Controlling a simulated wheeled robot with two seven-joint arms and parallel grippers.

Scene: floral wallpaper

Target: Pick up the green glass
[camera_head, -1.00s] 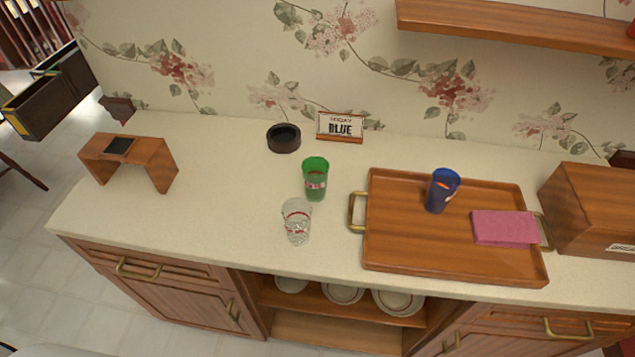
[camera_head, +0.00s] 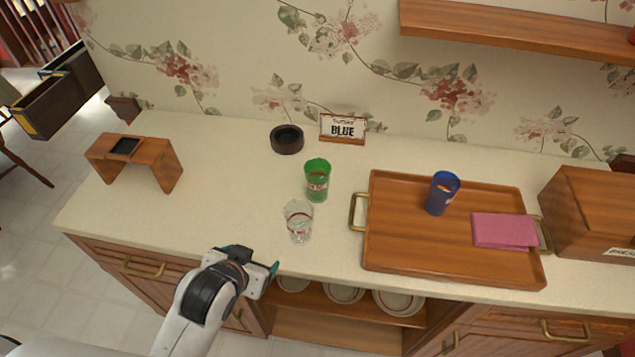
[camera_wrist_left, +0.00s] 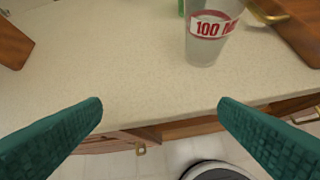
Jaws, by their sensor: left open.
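The green glass (camera_head: 317,180) stands upright on the counter, behind and slightly right of a clear glass (camera_head: 298,221). In the left wrist view only a small green edge (camera_wrist_left: 182,8) of it shows at the top, mostly hidden behind the clear glass (camera_wrist_left: 211,32) with red "100" print. My left gripper (camera_head: 262,268) is at the counter's front edge, in front of the clear glass and apart from both glasses. Its two teal fingers are spread wide and empty in the left wrist view (camera_wrist_left: 160,112). My right gripper is not in view.
A wooden tray (camera_head: 400,247) to the right holds a blue glass (camera_head: 442,193) and a pink cloth (camera_head: 504,231). The counter left of the glasses is clear.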

